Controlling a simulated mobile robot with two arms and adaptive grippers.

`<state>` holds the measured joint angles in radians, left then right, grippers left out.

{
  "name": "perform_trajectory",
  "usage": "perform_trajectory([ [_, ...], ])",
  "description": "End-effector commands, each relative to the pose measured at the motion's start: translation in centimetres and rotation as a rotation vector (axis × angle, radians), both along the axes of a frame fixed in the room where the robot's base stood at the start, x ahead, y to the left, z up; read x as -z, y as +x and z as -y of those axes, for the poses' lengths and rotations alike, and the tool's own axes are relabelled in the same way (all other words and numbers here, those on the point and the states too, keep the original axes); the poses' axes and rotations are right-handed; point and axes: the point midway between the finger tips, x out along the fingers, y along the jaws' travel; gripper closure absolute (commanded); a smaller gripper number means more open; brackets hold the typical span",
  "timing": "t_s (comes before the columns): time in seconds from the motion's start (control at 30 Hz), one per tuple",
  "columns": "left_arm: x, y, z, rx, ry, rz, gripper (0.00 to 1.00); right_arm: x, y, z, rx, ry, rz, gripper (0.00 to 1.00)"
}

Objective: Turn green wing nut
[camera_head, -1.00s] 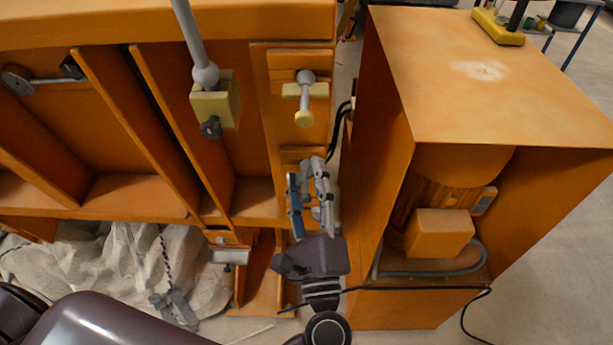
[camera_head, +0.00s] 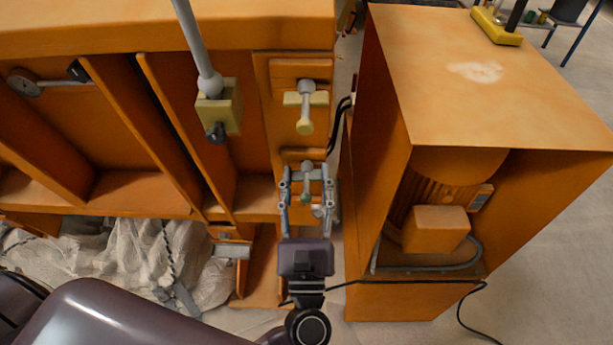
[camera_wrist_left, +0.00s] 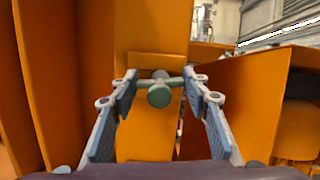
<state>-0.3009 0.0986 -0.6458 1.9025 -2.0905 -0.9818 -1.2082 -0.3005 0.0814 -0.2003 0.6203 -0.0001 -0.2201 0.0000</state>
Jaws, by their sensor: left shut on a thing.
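The green wing nut (camera_wrist_left: 159,95) is on the orange frame in the left wrist view, with a round greenish knob in front and a crossbar running roughly level behind it. In the head view its small green tip (camera_head: 305,197) shows between the fingers. My left gripper (camera_head: 307,172) is shut on the wing nut, one finger at each end of the crossbar. In the left wrist view the fingertips of the left gripper (camera_wrist_left: 166,76) stand wide apart, with the knob between them. My right gripper is not in view.
A yellow-tipped clamp (camera_head: 306,107) sits just above the left gripper. A grey rod with a yellow block (camera_head: 219,112) is to its left. The orange motor cabinet (camera_head: 376,190) stands close on the right. Crumpled whitish sheeting (camera_head: 100,262) lies at lower left.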

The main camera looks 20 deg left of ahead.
Motion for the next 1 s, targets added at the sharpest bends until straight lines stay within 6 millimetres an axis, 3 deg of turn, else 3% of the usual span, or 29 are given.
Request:
perform_trajectory([
  [0.6, -0.54, 0.08, -0.14, -0.01, 0.038, 0.001, 0.81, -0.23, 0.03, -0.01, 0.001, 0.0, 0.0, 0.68],
  [0.63, -0.54, 0.08, -0.14, -0.011, 0.037, 0.001, 0.54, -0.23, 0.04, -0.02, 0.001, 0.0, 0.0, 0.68],
  [0.7, -0.48, 0.06, -0.13, -0.01, 0.038, 0.0, 0.46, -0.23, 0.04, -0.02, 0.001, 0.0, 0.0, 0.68],
  [0.77, -0.4, 0.06, -0.1, -0.01, 0.037, -0.002, 0.4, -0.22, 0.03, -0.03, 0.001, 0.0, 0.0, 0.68],
  [1.0, -0.18, 0.01, -0.05, -0.008, 0.036, -0.006, 0.39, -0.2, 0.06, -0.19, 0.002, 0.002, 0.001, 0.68],
])
